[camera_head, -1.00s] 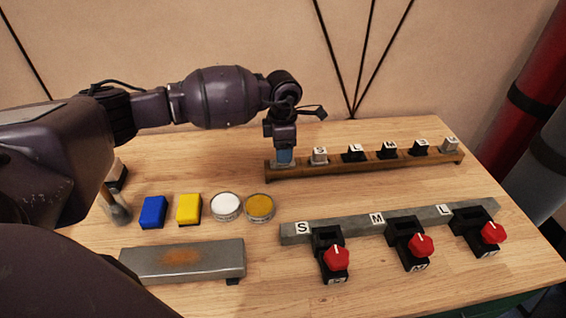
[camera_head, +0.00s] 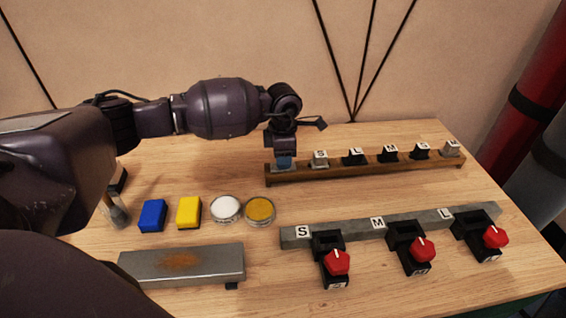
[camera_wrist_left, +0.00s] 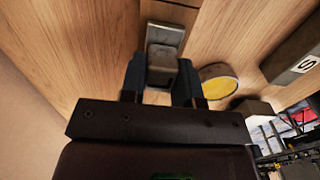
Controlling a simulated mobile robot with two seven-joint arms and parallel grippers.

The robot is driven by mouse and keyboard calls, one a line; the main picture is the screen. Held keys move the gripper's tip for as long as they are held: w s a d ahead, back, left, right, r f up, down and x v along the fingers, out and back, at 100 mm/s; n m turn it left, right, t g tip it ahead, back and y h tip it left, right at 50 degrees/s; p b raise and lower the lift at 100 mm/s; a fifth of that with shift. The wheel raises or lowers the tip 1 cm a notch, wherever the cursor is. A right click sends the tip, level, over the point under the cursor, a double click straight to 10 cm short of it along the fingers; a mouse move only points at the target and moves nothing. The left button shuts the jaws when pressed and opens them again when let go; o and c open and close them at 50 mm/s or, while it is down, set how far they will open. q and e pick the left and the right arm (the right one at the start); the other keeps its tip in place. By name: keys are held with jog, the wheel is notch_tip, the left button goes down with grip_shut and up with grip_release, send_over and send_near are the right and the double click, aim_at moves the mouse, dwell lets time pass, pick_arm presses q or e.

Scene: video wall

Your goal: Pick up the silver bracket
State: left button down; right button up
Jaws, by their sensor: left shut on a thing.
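My left gripper (camera_head: 285,161) points down at the left end of the wooden rack (camera_head: 380,170), its blue fingers low over it. In the left wrist view the gripper (camera_wrist_left: 163,80) is shut on a grey metal piece, the silver bracket (camera_wrist_left: 164,62), which sits between the two blue fingers. In the head view the fingers hide most of this piece, and I cannot tell whether it still touches the rack. Another silver piece (camera_head: 320,161) stands on the rack just right of my gripper. My right gripper is not in view.
More labelled pieces stand along the rack, including a black one (camera_head: 354,157) and a silver one (camera_head: 451,149). In front are a grey bar (camera_head: 350,229) with red-knobbed clamps, a yellow tin (camera_head: 260,209), a white tin (camera_head: 226,208), blue and yellow blocks, and a rusty plate (camera_head: 182,264).

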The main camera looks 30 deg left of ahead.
pick_arm(q)
jog(key=shift+r, duration=0.15)
jog(key=shift+r, duration=0.3)
notch_tip(320, 180, up, 7)
jog(key=shift+w+r+p, duration=0.1)
jog(key=shift+r+p, duration=0.05)
jog(key=shift+p, duration=0.35)
notch_tip(320, 180, up, 12)
jog(key=shift+p, duration=0.4)
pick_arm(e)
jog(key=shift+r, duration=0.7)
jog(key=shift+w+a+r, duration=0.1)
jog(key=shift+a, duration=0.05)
